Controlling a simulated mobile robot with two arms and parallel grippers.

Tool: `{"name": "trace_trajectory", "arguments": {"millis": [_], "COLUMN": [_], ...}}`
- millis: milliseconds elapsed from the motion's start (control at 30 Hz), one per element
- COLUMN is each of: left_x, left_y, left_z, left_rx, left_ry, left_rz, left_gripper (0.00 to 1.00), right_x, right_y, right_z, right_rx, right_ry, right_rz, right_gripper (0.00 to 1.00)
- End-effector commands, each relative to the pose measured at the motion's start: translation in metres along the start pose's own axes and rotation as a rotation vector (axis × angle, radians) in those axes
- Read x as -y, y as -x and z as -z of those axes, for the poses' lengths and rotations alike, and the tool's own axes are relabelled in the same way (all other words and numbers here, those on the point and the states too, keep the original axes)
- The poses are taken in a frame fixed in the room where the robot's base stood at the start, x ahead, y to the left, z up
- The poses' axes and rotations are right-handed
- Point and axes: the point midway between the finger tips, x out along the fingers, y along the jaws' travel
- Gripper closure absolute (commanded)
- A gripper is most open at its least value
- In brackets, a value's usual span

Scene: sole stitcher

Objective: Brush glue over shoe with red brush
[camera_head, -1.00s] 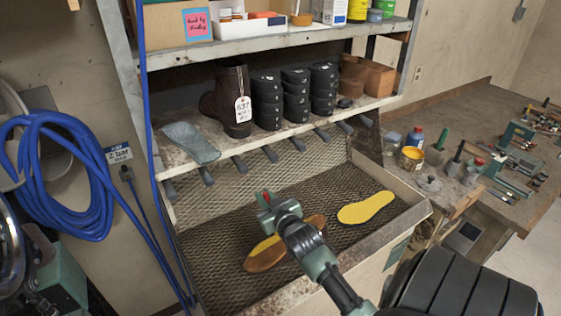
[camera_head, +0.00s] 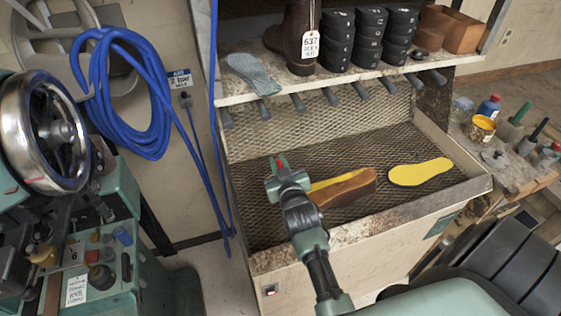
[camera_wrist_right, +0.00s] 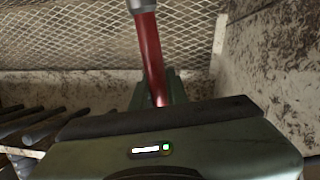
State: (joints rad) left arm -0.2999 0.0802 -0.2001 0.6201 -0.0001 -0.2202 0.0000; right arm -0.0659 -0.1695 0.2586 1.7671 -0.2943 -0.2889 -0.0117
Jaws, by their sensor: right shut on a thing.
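A brown shoe piece with a yellow upper surface (camera_head: 345,188) lies on the mesh floor of the bench tray, partly hidden by my right arm. A flat yellow sole (camera_head: 420,172) lies apart to its right. My right gripper (camera_head: 280,178) is over the tray, left of the brown piece in the picture. It is shut on the red brush; a bit of red (camera_head: 281,161) shows at its jaws. In the right wrist view the brush's red handle (camera_wrist_right: 151,55) stands out from the jaws, with a grey metal collar at its far end. The bristles are out of view. My left gripper is not in view.
The mesh tray's front rim (camera_head: 370,231) is raised. A row of dark pegs (camera_head: 298,101) hangs under a shelf (camera_head: 340,82) with black blocks and a boot. An open yellow pot (camera_head: 481,129) stands on the right bench. A green machine (camera_head: 110,265) is at left.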

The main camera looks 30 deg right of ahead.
Motion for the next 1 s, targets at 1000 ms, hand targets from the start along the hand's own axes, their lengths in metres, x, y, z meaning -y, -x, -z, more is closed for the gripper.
{"name": "trace_trajectory", "arguments": {"millis": [1000], "left_x": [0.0], "left_y": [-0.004], "left_z": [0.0], "left_rx": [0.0], "left_ry": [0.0], "left_rz": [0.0], "left_gripper": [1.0], "right_x": [-0.003], "right_y": [0.001], "right_z": [-0.015], "right_rx": [0.0], "right_ry": [0.0], "right_rz": [-0.001], "right_gripper": [1.0]}}
